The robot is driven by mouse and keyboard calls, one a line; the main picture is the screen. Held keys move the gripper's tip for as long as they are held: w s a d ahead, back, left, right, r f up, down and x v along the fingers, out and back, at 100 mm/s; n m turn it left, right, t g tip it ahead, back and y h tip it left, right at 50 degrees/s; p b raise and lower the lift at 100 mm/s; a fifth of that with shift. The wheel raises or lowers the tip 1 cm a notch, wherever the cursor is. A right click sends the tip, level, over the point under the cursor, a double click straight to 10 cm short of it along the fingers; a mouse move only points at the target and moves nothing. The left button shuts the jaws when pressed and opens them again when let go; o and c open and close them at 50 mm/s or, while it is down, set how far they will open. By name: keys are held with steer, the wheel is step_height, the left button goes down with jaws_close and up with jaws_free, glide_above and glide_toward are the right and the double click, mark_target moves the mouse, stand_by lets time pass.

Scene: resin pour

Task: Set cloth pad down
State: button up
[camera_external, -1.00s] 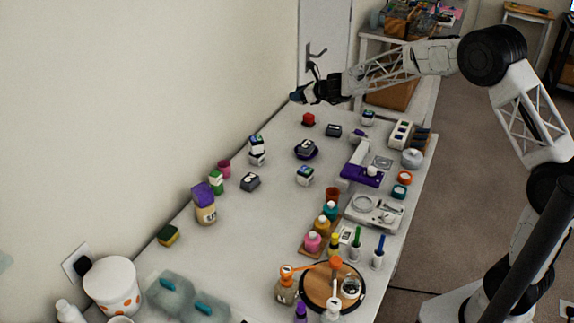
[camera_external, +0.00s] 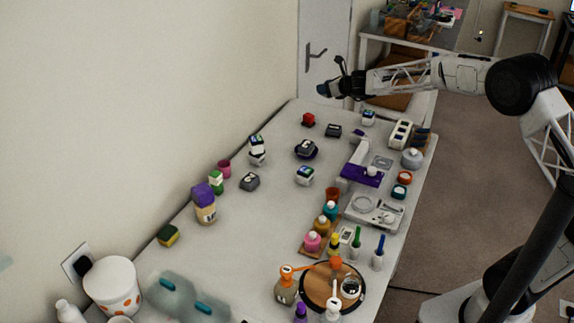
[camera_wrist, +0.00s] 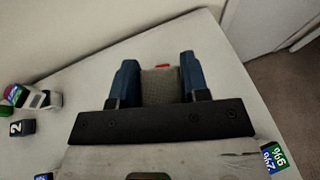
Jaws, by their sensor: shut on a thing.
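My gripper (camera_wrist: 160,82) shows in the wrist view as two blue fingers with a grey-brown cloth pad (camera_wrist: 160,90) filling the space between them. It is shut on the pad. In the camera_external view my gripper (camera_external: 326,91) is up in the air by the far end of the white table (camera_external: 225,262), near the door side. The pad is too small and dark to make out there. In the wrist view the bare tabletop lies beyond the fingers.
A red object (camera_external: 308,119) stands on the table's far end; a bit of red (camera_wrist: 162,66) shows just past the pad. Dark number-marked blocks (camera_external: 333,130) stand nearby. A white case with compartments (camera_external: 400,133) is at the right edge. The table's left middle has free room.

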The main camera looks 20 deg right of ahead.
steer(key=s+d+m+t+h, duration=0.1)
steer(key=s+d+m+h, duration=0.2)
steer(key=d, duration=0.9)
steer(key=s+a+f+n+g+y, duration=0.2)
steer(key=s+a+n+g+y, duration=0.15)
steer(key=s+a, duration=0.65)
steer(key=s+a+f+n+g+y, duration=0.2)
steer(key=s+a+f+n, duration=0.3)
steer(key=a, duration=1)
steer(key=s+a+n+g+y, duration=0.2)
steer(key=s+a+y, duration=0.1)
steer(key=s+a, duration=0.75)
steer(key=s+a+f+n+g, duration=0.1)
steer(key=s+a+n+g, duration=0.2)
steer(key=s+a, duration=0.3)
steer(key=s+a+f+n+g, duration=0.1)
steer(key=s+a+n+g, duration=0.2)
steer(key=s, duration=1.1)
steer(key=s+a+f+n+g, duration=0.1)
steer(key=s+a+n+g, duration=0.2)
steer(key=s+a, duration=0.7)
steer(key=shift+s+f+g+y, duration=0.25)
steer(key=shift+s+f+g, duration=0.15)
steer(key=shift+g, duration=0.45)
glide_above(208, 259)
steer(key=shift+s+f, duration=0.1)
steer(key=shift+f, duration=0.6)
steer(key=shift+f, duration=0.1)
steer(key=shift+f, duration=1.65)
